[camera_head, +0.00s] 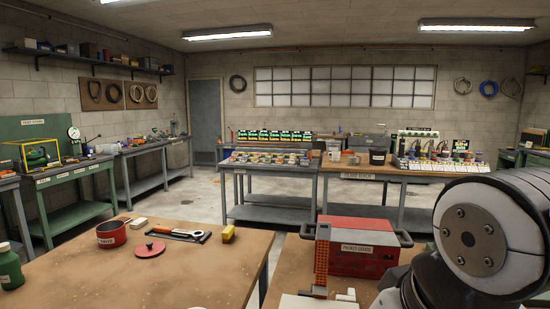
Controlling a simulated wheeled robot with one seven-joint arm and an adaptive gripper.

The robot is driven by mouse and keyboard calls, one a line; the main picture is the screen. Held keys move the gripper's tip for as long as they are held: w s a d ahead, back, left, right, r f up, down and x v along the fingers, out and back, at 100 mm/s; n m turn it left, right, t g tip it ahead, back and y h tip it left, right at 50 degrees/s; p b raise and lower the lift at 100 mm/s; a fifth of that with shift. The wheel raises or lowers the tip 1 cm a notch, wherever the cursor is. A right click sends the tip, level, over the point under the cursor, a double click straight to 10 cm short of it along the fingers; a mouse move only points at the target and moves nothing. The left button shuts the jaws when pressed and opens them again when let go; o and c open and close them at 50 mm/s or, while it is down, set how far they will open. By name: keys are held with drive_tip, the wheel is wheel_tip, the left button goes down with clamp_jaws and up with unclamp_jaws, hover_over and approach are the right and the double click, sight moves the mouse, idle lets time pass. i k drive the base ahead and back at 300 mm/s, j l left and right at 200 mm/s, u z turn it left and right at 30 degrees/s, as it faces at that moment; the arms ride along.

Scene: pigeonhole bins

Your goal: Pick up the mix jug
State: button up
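I cannot tell for certain which thing is the mix jug. A small pale, translucent container (333,151) stands upright on the far wooden-topped bench, near its left end, and may be the jug. A dark bucket-like pot (378,156) with a pale label stands to its right. A low brownish container (353,159) sits between them. All are small and far off. My arm's grey and white links fill the lower right corner. My gripper is not in view.
A near wooden table (90,270) holds a red pot (111,235), its lid (149,248) and a green bottle (10,267). A red toolbox (355,246) stands close ahead of my arm.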

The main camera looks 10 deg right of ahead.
sight(355, 160)
drive_tip(key=z, duration=2.1)
drive_tip(key=l+z, duration=1.2)
drive_tip(key=i+l+z, duration=0.15)
drive_tip(key=i, duration=0.3)
drive_tip(key=i+l+z, duration=0.1)
drive_tip(key=i+l, duration=0.2)
drive_tip(key=i+l+z, duration=0.15)
drive_tip(key=i, duration=0.4)
drive_tip(key=i+l+z, duration=0.15)
drive_tip(key=i, duration=0.3)
drive_tip(key=i+l, duration=0.1)
drive_tip(key=i, duration=1.85)
drive_tip(key=i+j+u, duration=0.15)
drive_tip(key=i+u, duration=0.3)
drive_tip(key=i, duration=0.2)
drive_tip(key=i+u, duration=0.45)
drive_tip(key=i, duration=0.2)
drive_tip(key=i+l+u, duration=0.3)
drive_tip(key=i+u, duration=0.2)
drive_tip(key=i+j+u, duration=0.25)
drive_tip(key=i+u, duration=0.5)
drive_tip(key=i, duration=0.15)
drive_tip(key=i+u, duration=0.4)
drive_tip(key=i+l+u, duration=0.15)
drive_tip(key=i+u, duration=0.2)
drive_tip(key=i, duration=0.15)
drive_tip(key=i+u, duration=0.1)
drive_tip(key=i, duration=0.85)
drive_tip(key=i+l+u, duration=0.15)
drive_tip(key=i, duration=0.85)
